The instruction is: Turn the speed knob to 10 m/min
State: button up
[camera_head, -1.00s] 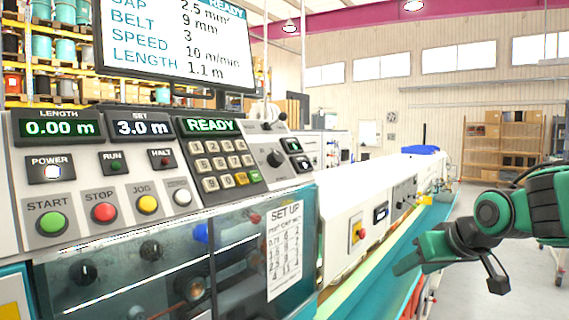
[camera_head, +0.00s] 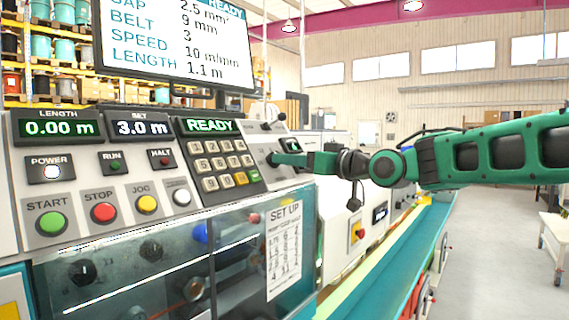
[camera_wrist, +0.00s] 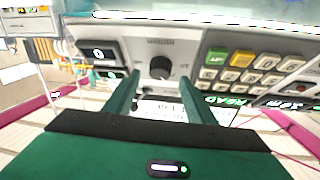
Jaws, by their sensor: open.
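In the wrist view the black speed knob (camera_wrist: 160,67) sits on a pale panel beneath a small dark label too blurred to read. My gripper (camera_wrist: 161,76) is open, with one green fingertip on each side of the knob and a gap to it on both sides in the picture. Whether the fingertips reach down around it cannot be told. In the head view my gripper (camera_head: 284,159) is at the panel right of the keypad and hides most of the knob. The monitor (camera_head: 176,45) reads SPEED, with 10 m/min listed below.
The keypad (camera_head: 222,163) is close beside my gripper. The START button (camera_head: 51,223) and STOP button (camera_head: 103,212) are farther left. A clear cover (camera_head: 160,270) is below. A teal conveyor (camera_head: 395,255) runs away at the right, under my arm.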

jog(key=shift+x, duration=2)
jog(key=shift+d, duration=0.1)
jog(key=c, duration=1)
